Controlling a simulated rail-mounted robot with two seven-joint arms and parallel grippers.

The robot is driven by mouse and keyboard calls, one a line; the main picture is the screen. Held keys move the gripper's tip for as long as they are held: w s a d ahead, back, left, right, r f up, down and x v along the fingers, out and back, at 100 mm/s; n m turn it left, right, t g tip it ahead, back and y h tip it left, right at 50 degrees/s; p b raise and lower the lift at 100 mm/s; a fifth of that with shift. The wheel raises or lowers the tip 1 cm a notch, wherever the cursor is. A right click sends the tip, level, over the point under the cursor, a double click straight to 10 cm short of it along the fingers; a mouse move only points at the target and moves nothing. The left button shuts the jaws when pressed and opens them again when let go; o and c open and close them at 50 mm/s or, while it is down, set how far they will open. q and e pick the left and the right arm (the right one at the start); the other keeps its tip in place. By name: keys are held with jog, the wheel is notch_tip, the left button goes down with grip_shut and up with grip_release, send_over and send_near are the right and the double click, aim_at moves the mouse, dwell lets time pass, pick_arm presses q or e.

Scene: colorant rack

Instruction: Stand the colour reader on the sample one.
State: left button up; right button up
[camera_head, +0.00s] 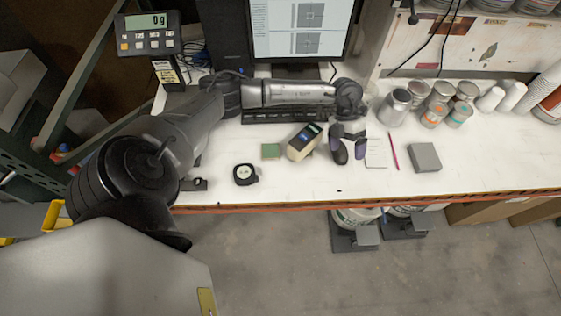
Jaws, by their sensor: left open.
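The colour reader (303,142) appears to be the beige handheld device with a dark screen. It lies on the white bench, tilted in the picture. A small green square (271,151), which looks like the sample, lies flat on the bench just left of the reader, with a narrow gap between them. My left gripper (351,152) is open, its dark fingers pointing down at the right of the reader. Nothing shows between the fingers. I cannot tell how far the fingertips are above the bench. My right gripper is not in view.
A round black gauge-like object (244,174) sits near the front edge. Right of my gripper lie a paper note (376,153), a pink pencil (393,151) and a grey block (425,157). Several cans and cups stand at the back right. A keyboard (283,116) lies behind.

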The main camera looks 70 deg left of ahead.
pick_arm(q)
jog(key=d+r+n+t+h, duration=0.35)
jog(key=d+t, duration=0.25)
jog(key=d, duration=0.4)
jog(key=d+r+n+t+h, duration=0.35)
jog(key=d+t+h, duration=0.2)
jog(key=d, duration=0.45)
jog(key=s+a+f+n+t+y, duration=0.1)
jog(key=s+a+f+n+y, duration=0.35)
jog(key=n+y, duration=0.5)
jog(key=s+a+f+n+t+y, duration=0.1)
jog(key=s+a+f+n+y, duration=0.35)
jog(key=n, duration=0.75)
jog(key=s+d+f+n+g, duration=0.1)
jog(key=s+g, duration=0.3)
jog(key=s, duration=0.5)
jog(key=s+d+f+n+g+y, duration=0.1)
jog(key=s+f+g, duration=0.3)
jog(key=s, duration=0.5)
jog(key=shift+d+g+y, duration=0.3)
jog(key=shift+d+g, duration=0.25)
jog(key=shift+d, duration=0.15)
